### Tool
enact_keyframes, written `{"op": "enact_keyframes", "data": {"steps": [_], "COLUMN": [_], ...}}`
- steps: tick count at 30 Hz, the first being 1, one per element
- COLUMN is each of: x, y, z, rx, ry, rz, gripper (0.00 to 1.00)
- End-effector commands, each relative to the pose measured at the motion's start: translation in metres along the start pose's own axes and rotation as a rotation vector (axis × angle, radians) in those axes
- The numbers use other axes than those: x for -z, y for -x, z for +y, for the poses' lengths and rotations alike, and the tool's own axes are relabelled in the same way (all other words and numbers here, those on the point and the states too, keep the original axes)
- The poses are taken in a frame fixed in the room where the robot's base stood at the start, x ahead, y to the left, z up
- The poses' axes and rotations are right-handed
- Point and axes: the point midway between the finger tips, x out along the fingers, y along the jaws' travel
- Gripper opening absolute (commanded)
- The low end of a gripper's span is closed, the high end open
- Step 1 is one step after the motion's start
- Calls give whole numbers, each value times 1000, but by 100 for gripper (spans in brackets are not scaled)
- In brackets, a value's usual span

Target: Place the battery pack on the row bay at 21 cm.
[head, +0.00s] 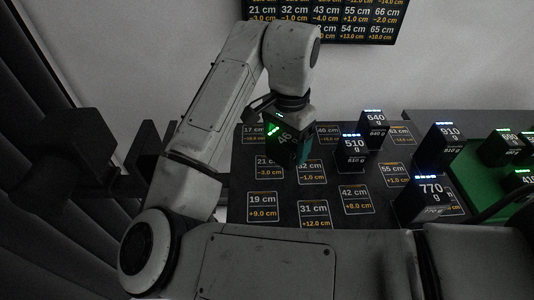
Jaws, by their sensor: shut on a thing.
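My gripper (291,106) is shut on a dark battery pack (288,142) with green lights, a label starting "46" and a teal side. The pack is tilted in the picture and hangs below the wrist, over the far left part of the dark board (240,207). The 21 cm bay (268,168), marked −3.0 cm, is a printed outline just left of and nearer than the pack. The pack covers its right part. No other pack is seen on that bay. The fingertips are hard to make out, and I cannot tell the pack's height above the board.
Upright packs with blue lights stand right of the held one: 510 g (353,152), 640 g (374,128), 910 g (443,143) and 770 g (425,196). Green-lit packs (502,147) stand by a green surface (478,182) at right. Near bays 19 cm (263,207) and 31 cm (313,214) are empty.

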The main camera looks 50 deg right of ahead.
Motion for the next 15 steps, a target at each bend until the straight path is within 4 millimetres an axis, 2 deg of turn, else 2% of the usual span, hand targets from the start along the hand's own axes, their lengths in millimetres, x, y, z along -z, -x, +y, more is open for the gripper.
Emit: {"op": "enact_keyframes", "data": {"steps": [2, 7, 15], "x": [5, 10, 14], "y": [-8, -39, -59], "z": [-17, -40, -58], "rx": [-5, -3, 0], "ry": [3, 2, -2], "rz": [2, 3, 0], "gripper": [31, 31, 31]}}
